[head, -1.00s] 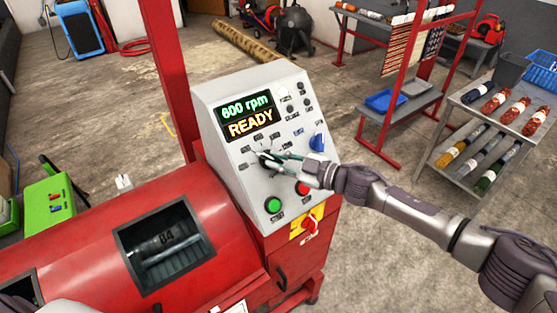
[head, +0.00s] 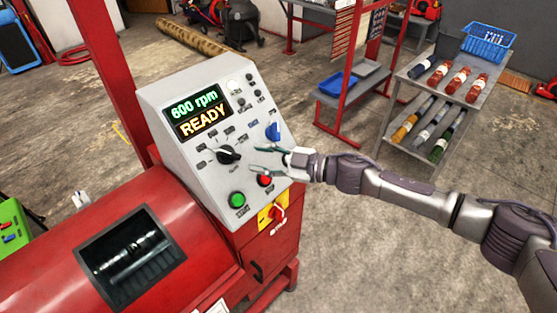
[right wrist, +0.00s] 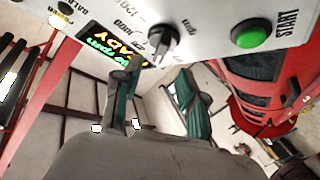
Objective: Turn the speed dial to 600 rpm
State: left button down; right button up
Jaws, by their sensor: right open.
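The speed dial (head: 228,154) is a black pointer knob on the sloped grey control panel (head: 160,106). The display (head: 197,112) above it reads "600 rpm" in green and "READY" in orange. My right gripper (head: 252,160) is open and empty, just right of the dial and apart from it. In the right wrist view the dial (right wrist: 165,38) stands beyond the spread fingers of the right gripper (right wrist: 158,72), with nothing between them. The display (right wrist: 113,47) shows there upside down. My left gripper is not in view.
A red switch (head: 278,213) sits below. The red drum machine (head: 190,235) fills the lower left. A bottle rack (head: 432,100) stands right; floor between is free.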

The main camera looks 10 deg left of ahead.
jog(key=v, duration=0.5)
dwell(0.3)
